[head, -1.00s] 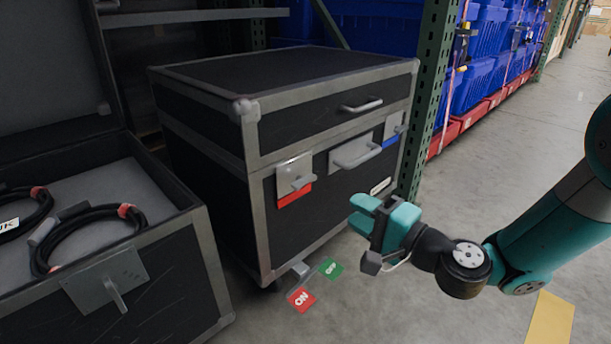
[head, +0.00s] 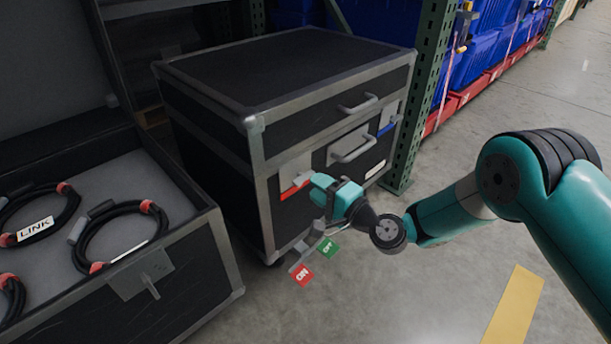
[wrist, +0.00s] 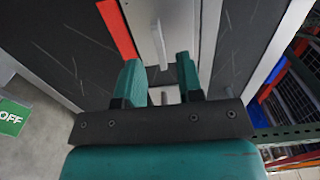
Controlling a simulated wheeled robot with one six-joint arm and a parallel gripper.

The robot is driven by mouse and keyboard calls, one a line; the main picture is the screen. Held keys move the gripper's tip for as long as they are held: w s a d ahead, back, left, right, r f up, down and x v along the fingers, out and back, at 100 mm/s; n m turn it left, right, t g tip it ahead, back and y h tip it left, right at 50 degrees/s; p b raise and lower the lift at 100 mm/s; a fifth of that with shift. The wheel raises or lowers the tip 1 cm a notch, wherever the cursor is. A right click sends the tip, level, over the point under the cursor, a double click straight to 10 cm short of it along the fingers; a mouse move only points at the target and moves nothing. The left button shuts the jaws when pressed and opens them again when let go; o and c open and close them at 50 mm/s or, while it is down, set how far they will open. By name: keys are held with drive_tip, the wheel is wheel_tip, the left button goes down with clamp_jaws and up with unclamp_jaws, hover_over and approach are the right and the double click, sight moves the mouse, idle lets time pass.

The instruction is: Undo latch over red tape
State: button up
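The red tape (head: 288,191) is a strip on the front of the closed black case (head: 230,190), under a grey latch plate (head: 296,169). My gripper (head: 321,187) is just in front of this latch and hides part of it in the head view. In the wrist view my gripper (wrist: 159,66) is open, with its two teal fingers apart. The pale latch lever (wrist: 159,42) shows in the gap between the fingertips, with the red tape (wrist: 117,28) to its left. I cannot tell whether the fingers touch the lever.
A second latch over blue tape (head: 387,128) and a grey pull handle (head: 352,148) are to the right. An open case (head: 190,235) with coiled cables stands at left. A red ON tag (head: 302,275) and green OFF tag (head: 327,247) are low in front. A green rack post (head: 419,110) stands right.

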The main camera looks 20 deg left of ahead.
sight(305, 177)
drive_tip(key=shift+b+x, duration=0.55)
drive_tip(key=shift+x, duration=1.8)
drive_tip(key=shift+c, duration=0.2)
clamp_jaws()
